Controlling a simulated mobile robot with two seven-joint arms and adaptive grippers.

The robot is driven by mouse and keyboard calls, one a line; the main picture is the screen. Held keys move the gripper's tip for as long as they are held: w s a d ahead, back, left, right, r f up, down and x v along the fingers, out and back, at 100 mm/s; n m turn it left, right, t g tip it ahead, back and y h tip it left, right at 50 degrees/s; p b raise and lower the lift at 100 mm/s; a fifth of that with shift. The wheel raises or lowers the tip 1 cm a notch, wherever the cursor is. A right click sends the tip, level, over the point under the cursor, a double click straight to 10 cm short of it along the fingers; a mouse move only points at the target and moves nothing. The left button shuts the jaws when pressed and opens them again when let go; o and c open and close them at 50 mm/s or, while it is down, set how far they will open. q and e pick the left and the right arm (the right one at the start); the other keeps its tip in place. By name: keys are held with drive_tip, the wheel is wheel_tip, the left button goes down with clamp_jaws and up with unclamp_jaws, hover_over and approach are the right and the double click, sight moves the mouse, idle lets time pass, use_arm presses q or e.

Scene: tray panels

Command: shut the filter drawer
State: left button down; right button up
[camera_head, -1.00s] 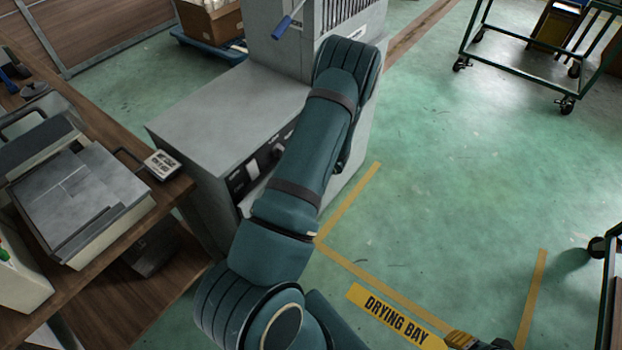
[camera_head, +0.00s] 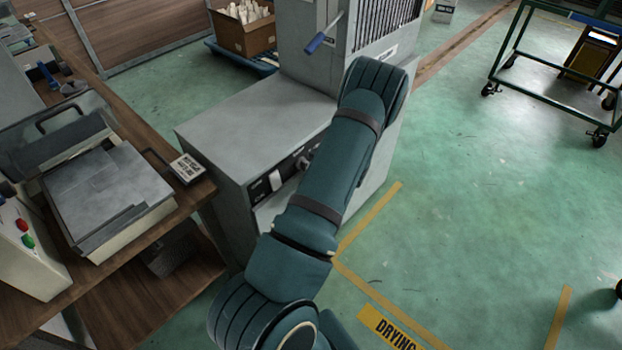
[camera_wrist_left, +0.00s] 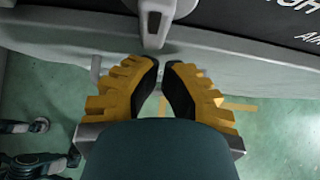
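A grey cabinet (camera_head: 250,130) stands beyond the bench, with a black control strip (camera_head: 262,190) on its front. My left arm reaches across this front and hides much of it, so I cannot tell how far the filter drawer stands out. In the head view my left gripper is hidden. In the left wrist view my left gripper (camera_wrist_left: 162,68) has yellow ridged fingers with black pads, tips nearly together and nothing seen between them. A pale handle-like piece (camera_wrist_left: 155,18) on a grey front with a black lettered panel (camera_wrist_left: 270,22) lies just beyond the tips. My right gripper is out of view.
A wooden bench (camera_head: 130,300) with a metal-lidded device (camera_head: 105,195) stands at left. A box (camera_head: 243,32) on a blue pallet is behind the cabinet. A green cart (camera_head: 545,95) stands at upper right. Green floor right of the cabinet is mostly clear.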

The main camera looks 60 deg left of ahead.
use_arm(q)
drive_tip(key=d+f+p+v, duration=0.1)
drive_tip(key=p+v, duration=0.1)
drive_tip(key=v, duration=1)
drive_tip(key=shift+d+f, duration=0.15)
drive_tip(key=shift+d, duration=0.15)
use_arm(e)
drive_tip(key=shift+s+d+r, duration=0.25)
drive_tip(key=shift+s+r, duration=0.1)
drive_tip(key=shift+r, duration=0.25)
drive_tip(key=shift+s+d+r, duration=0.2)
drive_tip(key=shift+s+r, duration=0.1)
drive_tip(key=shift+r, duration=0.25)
